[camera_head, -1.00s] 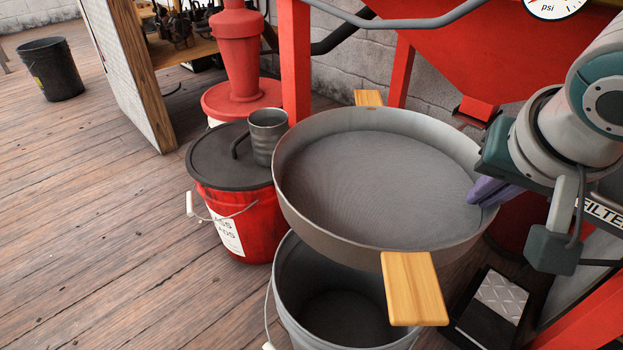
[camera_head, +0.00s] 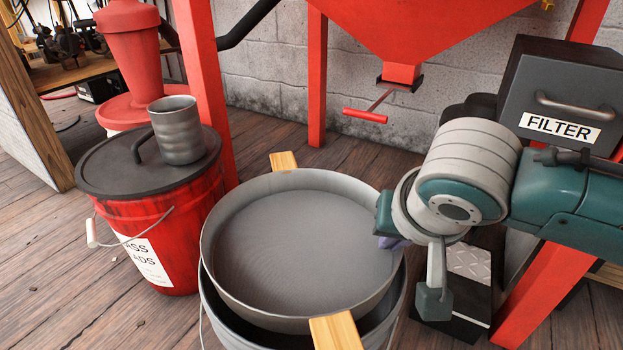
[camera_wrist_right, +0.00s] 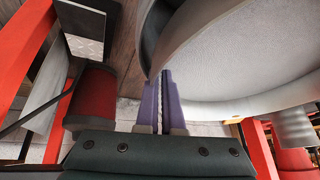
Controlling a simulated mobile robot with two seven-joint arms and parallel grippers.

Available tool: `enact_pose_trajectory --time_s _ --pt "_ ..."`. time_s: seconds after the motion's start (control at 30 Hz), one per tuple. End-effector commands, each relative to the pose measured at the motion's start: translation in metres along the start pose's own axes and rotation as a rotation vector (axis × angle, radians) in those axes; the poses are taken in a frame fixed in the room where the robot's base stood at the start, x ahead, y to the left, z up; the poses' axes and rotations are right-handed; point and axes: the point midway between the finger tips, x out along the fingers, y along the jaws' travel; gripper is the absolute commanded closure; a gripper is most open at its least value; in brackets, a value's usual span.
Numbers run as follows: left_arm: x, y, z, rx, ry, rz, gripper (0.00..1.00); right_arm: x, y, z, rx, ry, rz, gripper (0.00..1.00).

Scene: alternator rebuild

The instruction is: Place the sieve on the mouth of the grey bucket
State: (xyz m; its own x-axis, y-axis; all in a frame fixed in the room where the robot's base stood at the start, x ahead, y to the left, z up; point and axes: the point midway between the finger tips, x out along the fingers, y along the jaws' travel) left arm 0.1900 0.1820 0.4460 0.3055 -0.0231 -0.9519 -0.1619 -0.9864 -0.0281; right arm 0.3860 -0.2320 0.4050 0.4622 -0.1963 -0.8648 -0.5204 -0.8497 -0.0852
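The sieve (camera_head: 300,240) is a wide round grey pan with a mesh floor and two wooden handles. In the head view it lies nearly level over the mouth of the grey bucket (camera_head: 216,312), covering most of it. A dark gap into the bucket shows at the lower right. I cannot tell whether the sieve touches the bucket's rim. My right gripper (camera_head: 392,242) is at the sieve's right rim. In the right wrist view its purple fingers (camera_wrist_right: 161,100) are close together at the edge of the sieve (camera_wrist_right: 240,55), shut on its rim. My left gripper is out of view.
A red bucket (camera_head: 190,230) with a dark lid (camera_head: 110,165) and a metal cup (camera_head: 178,130) stands left of the sieve. A red frame with a hopper (camera_head: 400,30) rises behind. A FILTER box (camera_head: 565,95) and a black pedal (camera_head: 468,290) are at the right.

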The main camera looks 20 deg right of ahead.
Motion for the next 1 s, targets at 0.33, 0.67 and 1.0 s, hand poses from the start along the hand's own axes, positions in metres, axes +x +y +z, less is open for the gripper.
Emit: enact_pose_trajectory --time_s 0.33,0.67,1.0 --pt "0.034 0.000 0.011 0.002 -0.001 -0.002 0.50 0.039 0.003 0.021 0.002 0.004 -0.003 1.00" --pt "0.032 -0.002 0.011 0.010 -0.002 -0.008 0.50 0.038 0.003 0.021 0.002 0.002 -0.003 1.00" --pt "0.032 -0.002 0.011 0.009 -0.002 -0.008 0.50 0.041 0.004 0.023 0.001 0.000 0.001 0.83"
